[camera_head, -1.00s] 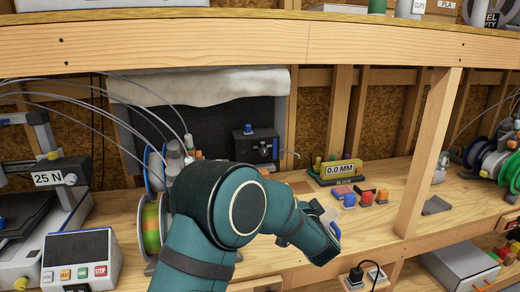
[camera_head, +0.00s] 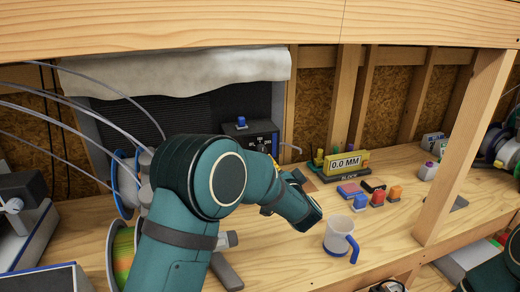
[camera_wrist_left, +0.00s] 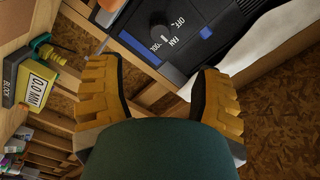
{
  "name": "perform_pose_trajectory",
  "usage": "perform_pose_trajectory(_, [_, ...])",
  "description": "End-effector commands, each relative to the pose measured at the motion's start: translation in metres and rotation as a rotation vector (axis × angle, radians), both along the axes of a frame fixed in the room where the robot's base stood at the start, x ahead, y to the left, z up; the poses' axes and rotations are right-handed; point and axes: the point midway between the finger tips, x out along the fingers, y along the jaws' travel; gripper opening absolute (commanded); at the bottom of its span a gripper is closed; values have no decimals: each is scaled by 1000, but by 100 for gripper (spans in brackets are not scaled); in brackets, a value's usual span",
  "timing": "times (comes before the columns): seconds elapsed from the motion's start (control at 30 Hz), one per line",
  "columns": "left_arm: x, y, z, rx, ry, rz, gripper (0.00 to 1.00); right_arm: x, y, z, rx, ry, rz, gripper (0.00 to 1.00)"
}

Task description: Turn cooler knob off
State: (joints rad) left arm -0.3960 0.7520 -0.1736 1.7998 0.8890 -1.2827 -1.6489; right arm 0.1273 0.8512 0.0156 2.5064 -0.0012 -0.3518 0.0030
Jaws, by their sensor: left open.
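The cooler's dark control panel (camera_wrist_left: 185,40) is at the top of the left wrist view. It has a round black knob (camera_wrist_left: 160,31) with the words OFF and FAN and another partly hidden word around it. In the head view the dark cooler (camera_head: 262,136) stands at the back of the bench, its lower part behind my left arm. My left gripper (camera_wrist_left: 158,75) is open, with its yellow fingers apart below the knob in the wrist view and nothing between them. Only a yellow sliver of it shows in the head view. I cannot see my right gripper.
A white mug (camera_head: 335,235) with a blue handle stands on the bench right of my arm. A yellow 0.0 MM gauge (camera_head: 346,163) and several small coloured blocks sit behind it. A wooden post (camera_head: 465,150) rises at right. Filament spools stand at left.

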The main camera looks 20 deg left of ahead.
Motion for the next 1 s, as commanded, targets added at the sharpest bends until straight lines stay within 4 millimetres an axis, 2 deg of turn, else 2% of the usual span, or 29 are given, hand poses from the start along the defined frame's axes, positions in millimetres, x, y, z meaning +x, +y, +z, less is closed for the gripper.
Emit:
perform_pose_trajectory(0.6, [91,62,-1,0,-1,2,66,3,0,-15,-1,-7,-2,47])
perform_pose_trajectory(0.8, [104,71,0,0,0,1,66,3,0,-16,-1,-8,-2,47])
perform_pose_trajectory(1.0, [106,72,0,0,0,0,66,3,0,-16,-1,-9,-2,47])
